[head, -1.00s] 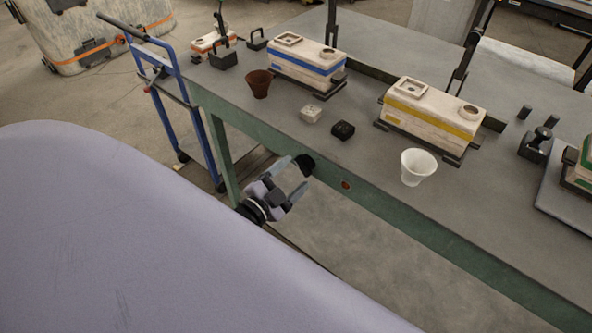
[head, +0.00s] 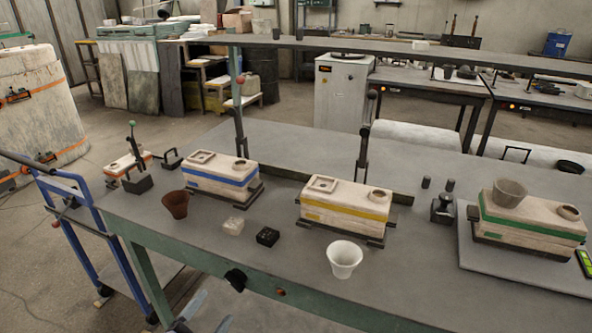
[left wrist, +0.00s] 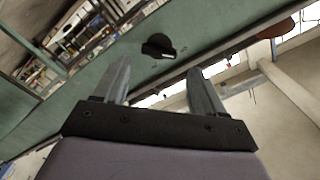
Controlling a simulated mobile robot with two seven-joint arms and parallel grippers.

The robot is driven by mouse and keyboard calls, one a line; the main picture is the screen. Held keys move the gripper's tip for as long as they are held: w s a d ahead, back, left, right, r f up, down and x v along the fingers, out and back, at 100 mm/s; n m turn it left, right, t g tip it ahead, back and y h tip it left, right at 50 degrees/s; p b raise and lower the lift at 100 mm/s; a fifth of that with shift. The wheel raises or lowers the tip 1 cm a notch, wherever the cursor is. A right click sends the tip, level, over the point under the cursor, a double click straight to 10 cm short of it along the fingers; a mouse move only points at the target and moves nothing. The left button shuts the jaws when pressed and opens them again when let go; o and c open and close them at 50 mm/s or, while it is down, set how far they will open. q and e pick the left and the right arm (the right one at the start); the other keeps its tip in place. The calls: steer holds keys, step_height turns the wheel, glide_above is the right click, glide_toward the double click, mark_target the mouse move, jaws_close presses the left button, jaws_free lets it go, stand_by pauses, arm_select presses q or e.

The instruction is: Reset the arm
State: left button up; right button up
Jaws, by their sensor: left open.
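My left gripper (head: 205,318) shows only in part at the bottom edge of the head view, in front of the table's green front side. In the left wrist view its two grey fingers (left wrist: 160,68) are spread apart with nothing between them. Beyond the fingertips is the green table side with a black knob (left wrist: 158,46). This knob also shows in the head view (head: 236,279), and the gripper does not appear to touch it. My right gripper is in neither view.
On the grey table (head: 300,257) stand blocks with blue (head: 218,180), yellow (head: 343,212) and green (head: 530,225) bands. A brown cup (head: 175,205), a white cup (head: 344,260) and two small cubes are near the front. A blue cart (head: 82,240) stands at left.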

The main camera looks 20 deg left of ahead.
arm_select(q)
steer(key=s+d+f+n+g+h, duration=0.1)
steer(key=s+d+f+n+g, duration=0.5)
steer(key=s+d, duration=0.4)
steer(key=shift+s+d+n+g+p, duration=0.15)
steer(key=shift+s+n+g+p, duration=0.25)
steer(key=shift+s+n+g, duration=0.35)
